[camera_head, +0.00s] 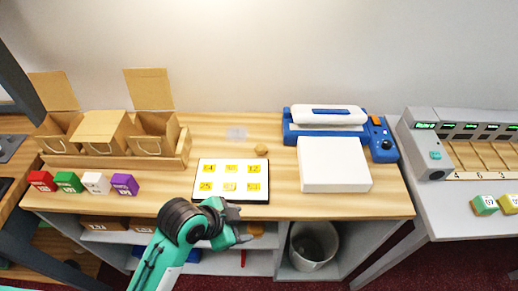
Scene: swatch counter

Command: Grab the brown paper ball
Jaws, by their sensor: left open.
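A small brown paper ball (262,150) lies on the wooden counter (215,130), just behind the card with yellow number squares. My left gripper (243,236) is low in front of the counter's front edge, nearer to me than the ball and apart from it. It is open; its fingers are small in the picture and I see nothing held. A brownish thing (256,229) shows right beside the gripper, too small to identify. My right gripper is not in view.
The white number card (232,200) lies between gripper and ball. A blue and white machine (325,125) and white block (335,165) stand to the ball's right. Cardboard boxes (100,132) and coloured cubes (68,182) are at left. A bin (313,245) is below.

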